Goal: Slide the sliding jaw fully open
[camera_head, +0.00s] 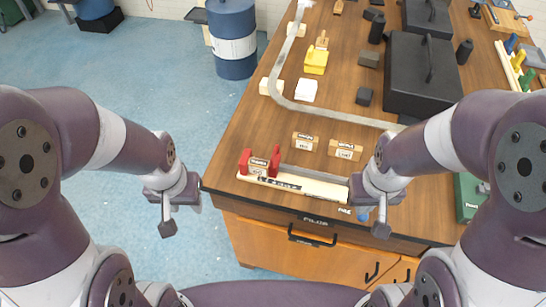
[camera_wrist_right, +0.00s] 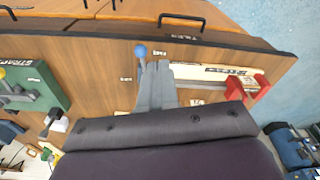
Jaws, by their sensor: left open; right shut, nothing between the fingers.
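A clamp-like fixture lies along the near edge of the table. It has a long cream base (camera_head: 315,187) and two red upright jaws, an outer one (camera_head: 245,162) and an inner one (camera_head: 276,160), at its left end. A small labelled wooden block (camera_head: 259,164) shows between or behind them. In the right wrist view the red jaws (camera_wrist_right: 262,88) are at the right end of the base. My right gripper (camera_head: 381,228) is shut and empty at the fixture's right end, away from the jaws. My left gripper (camera_head: 167,228) is open over the floor, left of the table.
A blue knob (camera_wrist_right: 140,51) is beside my right gripper. Two labelled wooden blocks (camera_head: 345,150) stand behind the fixture. A curved grey track (camera_head: 277,85), a black toolbox (camera_head: 425,75) and a green box (camera_head: 468,197) are also on the table.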

